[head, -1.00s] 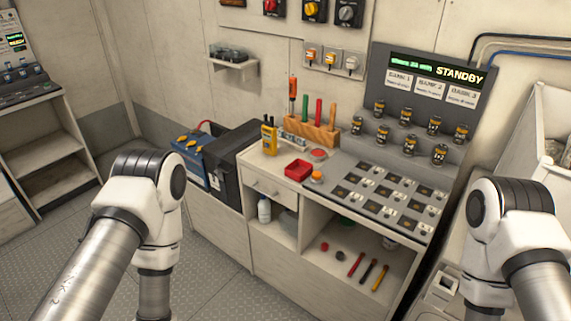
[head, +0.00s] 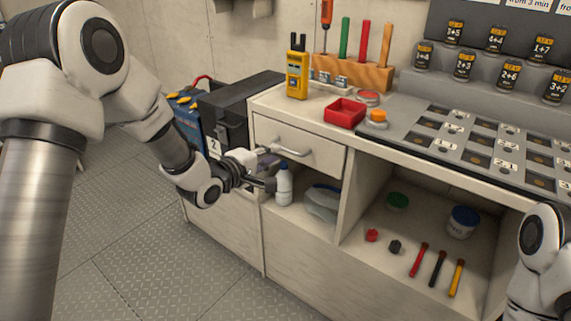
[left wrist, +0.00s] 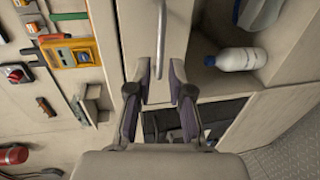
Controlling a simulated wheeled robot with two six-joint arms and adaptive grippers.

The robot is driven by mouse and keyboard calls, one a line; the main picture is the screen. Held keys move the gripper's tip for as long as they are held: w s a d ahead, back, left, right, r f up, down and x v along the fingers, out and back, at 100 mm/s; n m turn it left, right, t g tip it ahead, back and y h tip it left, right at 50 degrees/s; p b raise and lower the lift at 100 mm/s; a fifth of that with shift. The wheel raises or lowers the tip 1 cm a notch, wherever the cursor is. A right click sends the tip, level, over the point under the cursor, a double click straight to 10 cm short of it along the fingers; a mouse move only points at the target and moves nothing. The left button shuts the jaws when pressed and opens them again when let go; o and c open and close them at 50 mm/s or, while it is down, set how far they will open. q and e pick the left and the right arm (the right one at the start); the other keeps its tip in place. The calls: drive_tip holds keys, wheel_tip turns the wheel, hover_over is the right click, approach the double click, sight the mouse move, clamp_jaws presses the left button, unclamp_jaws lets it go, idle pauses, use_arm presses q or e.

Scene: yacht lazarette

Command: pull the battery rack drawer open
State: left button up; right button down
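The drawer (head: 300,143) is a cream front with a metal bar handle (head: 290,152), under the left end of the worktop. It looks closed, its front flush with the cabinet. My left gripper (head: 272,167) is at the left end of the handle, close in front of the drawer. In the left wrist view the fingers (left wrist: 158,80) are apart, and the handle (left wrist: 160,40) runs up the picture with its near end in line with the gap between them. I cannot tell whether they touch it. My right gripper is out of view; only a right arm link shows.
A white bottle (head: 284,185) stands on the open shelf just below the drawer. A black battery box (head: 232,110) is left of the cabinet. A yellow meter (head: 297,72) and red tray (head: 345,113) are on the worktop. The floor (head: 170,250) in front is clear.

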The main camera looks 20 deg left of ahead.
sight(285, 150)
use_arm(q)
drive_tip(key=b+x, duration=0.1)
drive_tip(key=x, duration=0.5)
drive_tip(key=shift+w, duration=0.1)
drive_tip(key=shift+d, duration=0.1)
clamp_jaws()
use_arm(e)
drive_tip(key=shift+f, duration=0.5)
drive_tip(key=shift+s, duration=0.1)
